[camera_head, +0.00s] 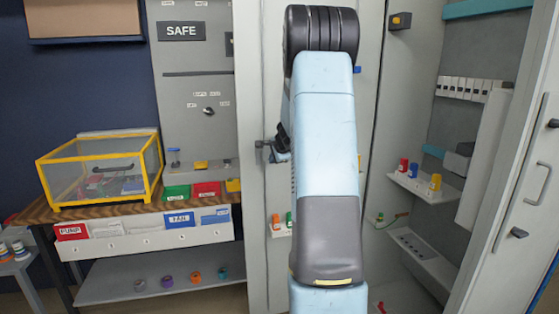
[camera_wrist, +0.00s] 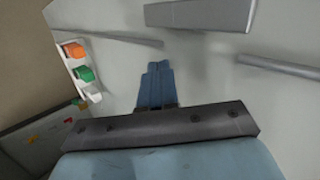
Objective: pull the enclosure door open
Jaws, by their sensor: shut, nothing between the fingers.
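My gripper (camera_wrist: 157,85) shows in the wrist view with its blue fingers together and empty, in front of a pale grey surface. A pale grey door-like panel (camera_head: 512,165) with a D-shaped handle (camera_head: 536,184) and a dark latch (camera_head: 519,232) stands at the far right. I cannot tell whether my gripper touches any door or handle.
Red, blue and yellow items stand on a small shelf (camera_head: 424,190). A yellow-framed clear case (camera_head: 102,170) and several bins stand on the left bench. In the wrist view, grey bars (camera_wrist: 200,14) (camera_wrist: 280,66) lie near the fingers, and a white rack (camera_wrist: 76,70) is at left.

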